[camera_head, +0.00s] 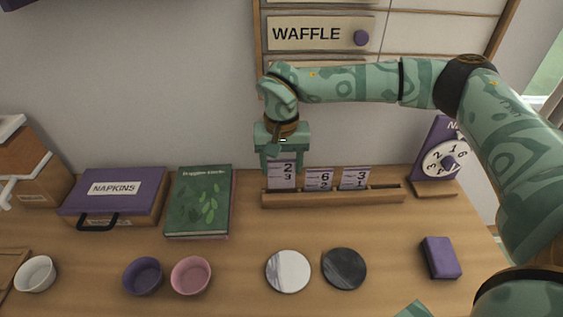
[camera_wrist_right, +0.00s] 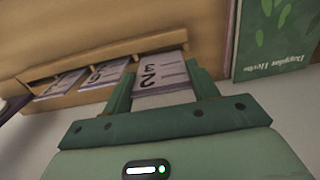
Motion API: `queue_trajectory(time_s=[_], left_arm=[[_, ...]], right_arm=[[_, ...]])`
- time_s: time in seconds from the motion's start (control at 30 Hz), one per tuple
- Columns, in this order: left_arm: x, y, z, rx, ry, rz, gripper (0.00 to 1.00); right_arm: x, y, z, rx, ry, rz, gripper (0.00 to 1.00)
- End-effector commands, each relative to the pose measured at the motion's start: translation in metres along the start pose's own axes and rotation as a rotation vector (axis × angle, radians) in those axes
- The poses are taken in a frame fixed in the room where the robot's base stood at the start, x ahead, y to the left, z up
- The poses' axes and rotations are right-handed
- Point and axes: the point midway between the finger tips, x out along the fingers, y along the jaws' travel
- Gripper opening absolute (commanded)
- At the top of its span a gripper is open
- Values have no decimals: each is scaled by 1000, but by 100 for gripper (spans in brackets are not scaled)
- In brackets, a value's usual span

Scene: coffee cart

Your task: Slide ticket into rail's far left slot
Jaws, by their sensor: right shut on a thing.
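The wooden ticket rail (camera_head: 390,195) stands on the counter below the wall. My right gripper (camera_head: 282,168) is shut on a pale ticket (camera_head: 282,178) marked 2 and 3, upright at the rail's far left end. The ticket's lower edge meets the rail there; I cannot tell how deep it sits. Two more tickets, one marked 6 and 2 (camera_head: 318,179) and one marked 3 and 1 (camera_head: 355,179), stand in the rail to its right. The right wrist view shows the held ticket (camera_wrist_right: 160,75) between the fingers at the rail's end. My left gripper is not in view.
A green book (camera_head: 200,202) and a purple napkin box (camera_head: 112,195) lie left of the rail. A purple dial stand (camera_head: 440,160) is to its right. White (camera_head: 288,271) and dark (camera_head: 344,268) round coasters and small bowls are in front. The counter just before the rail is clear.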

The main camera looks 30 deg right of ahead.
Motion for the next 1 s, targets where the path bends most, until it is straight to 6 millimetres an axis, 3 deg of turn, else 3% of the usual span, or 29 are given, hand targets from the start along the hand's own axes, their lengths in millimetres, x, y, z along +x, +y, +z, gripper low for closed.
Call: queue_trajectory(time_s=[1.0], left_arm=[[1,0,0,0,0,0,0]], right_arm=[[15,0,0,0,0,0,38]])
